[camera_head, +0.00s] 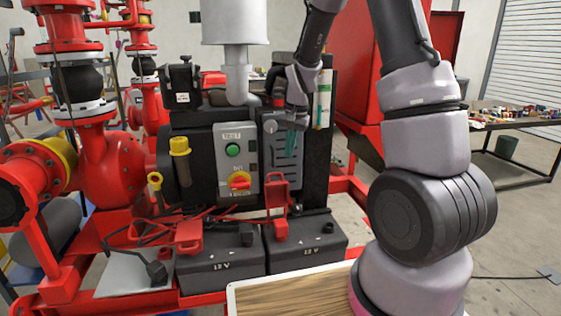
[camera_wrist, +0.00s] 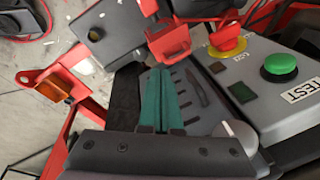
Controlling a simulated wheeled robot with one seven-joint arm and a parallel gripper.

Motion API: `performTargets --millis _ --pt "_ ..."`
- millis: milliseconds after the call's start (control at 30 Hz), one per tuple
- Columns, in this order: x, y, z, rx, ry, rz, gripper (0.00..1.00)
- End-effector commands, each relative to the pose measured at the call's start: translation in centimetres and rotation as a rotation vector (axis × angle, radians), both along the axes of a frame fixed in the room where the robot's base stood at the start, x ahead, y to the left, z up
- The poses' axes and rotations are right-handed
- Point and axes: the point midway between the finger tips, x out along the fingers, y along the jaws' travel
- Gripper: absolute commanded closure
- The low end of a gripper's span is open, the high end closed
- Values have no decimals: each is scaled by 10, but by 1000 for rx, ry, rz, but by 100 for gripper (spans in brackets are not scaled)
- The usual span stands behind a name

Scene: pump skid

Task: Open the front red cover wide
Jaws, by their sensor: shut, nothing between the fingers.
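Two red covers sit at the battery terminals; I cannot tell which is the front one. The right red cover (camera_head: 277,186) stands raised above the right battery (camera_head: 305,246); the left red cover (camera_head: 189,236) sits low over the left battery (camera_head: 215,268). In the wrist view a red cover (camera_wrist: 170,41) shows just beyond my fingertips, with a visible gap. My gripper (camera_head: 291,150) is in front of the grey slotted panel, above the right red cover. In the wrist view my gripper (camera_wrist: 157,72) has its teal fingers shut together and empty.
Left of my gripper is the control box (camera_head: 237,160) with a green button (camera_wrist: 279,68) and a red-yellow switch (camera_head: 239,182). Red pipes (camera_head: 108,160) stand at the left. A wooden board (camera_head: 290,294) lies at the front. Loose cables cross near the batteries.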

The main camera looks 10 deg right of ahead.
Motion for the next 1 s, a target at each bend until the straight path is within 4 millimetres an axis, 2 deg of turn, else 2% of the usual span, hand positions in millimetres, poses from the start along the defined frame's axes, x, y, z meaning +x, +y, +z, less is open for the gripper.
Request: performTargets --millis 33,133,267,700,833,1000 --pt "2 4 11 -31 -63 96 100" --pt "7 9 23 -79 -144 229 100" --pt "10 10 21 -99 -173 277 100" --pt "34 15 -49 -97 -169 271 100" --pt "39 16 -62 -96 -170 270 100" --pt "41 17 -68 -96 -172 270 100"
